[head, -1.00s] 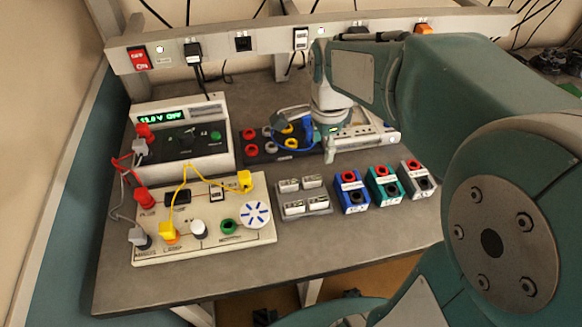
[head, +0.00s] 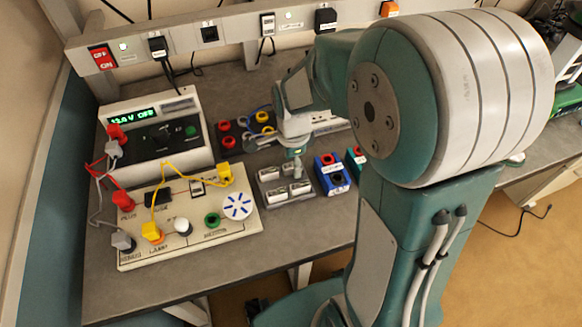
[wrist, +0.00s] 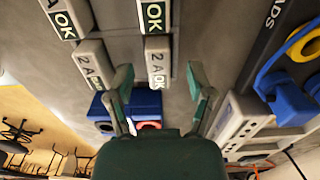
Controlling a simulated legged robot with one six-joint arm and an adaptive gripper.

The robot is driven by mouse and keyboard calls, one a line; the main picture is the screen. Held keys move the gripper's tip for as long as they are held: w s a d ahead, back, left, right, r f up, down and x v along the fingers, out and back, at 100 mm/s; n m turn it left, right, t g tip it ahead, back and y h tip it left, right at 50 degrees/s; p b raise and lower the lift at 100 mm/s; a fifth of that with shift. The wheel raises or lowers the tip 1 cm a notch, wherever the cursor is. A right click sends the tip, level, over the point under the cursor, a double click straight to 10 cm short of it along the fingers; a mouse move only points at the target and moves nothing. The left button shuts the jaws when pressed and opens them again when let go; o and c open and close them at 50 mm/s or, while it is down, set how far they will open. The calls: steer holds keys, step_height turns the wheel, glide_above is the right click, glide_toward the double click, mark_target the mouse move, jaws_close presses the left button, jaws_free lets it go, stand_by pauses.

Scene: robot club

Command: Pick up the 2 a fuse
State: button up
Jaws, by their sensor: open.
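Several white fuses sit in a grey tray (head: 262,196) on the bench in the head view. In the wrist view, one fuse (wrist: 157,55) marked "2 A" and "OK" lies in line with the gap between my fingers. Another fuse (wrist: 93,62) marked "2 A" lies to its left, outside the fingers. Two more fuse ends marked "OK" show at the top edge, their ratings cut off. My gripper (wrist: 160,75) is open and empty. In the head view my gripper (head: 297,162) is over the far side of the tray, and its fingers are hard to make out.
A circuit board (head: 185,245) with yellow and red plugs lies left of the tray, with a power supply (head: 150,130) behind it. A blue block (head: 331,178) stands right of the tray. Coloured ring leads (head: 226,127) lie behind. Bare bench shows in front.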

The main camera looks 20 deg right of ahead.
steer(key=shift+f, duration=0.15)
steer(key=shift+d, duration=0.1)
jaws_close()
steer(key=shift+r, duration=0.3)
steer(key=r, duration=0.3)
steer(key=shift+s+r, duration=0.15)
steer(key=shift+s, duration=0.1)
steer(key=s+d+r, duration=0.3)
steer(key=s+r, duration=0.6)
steer(key=s, duration=0.4)
steer(key=shift+d, duration=0.3)
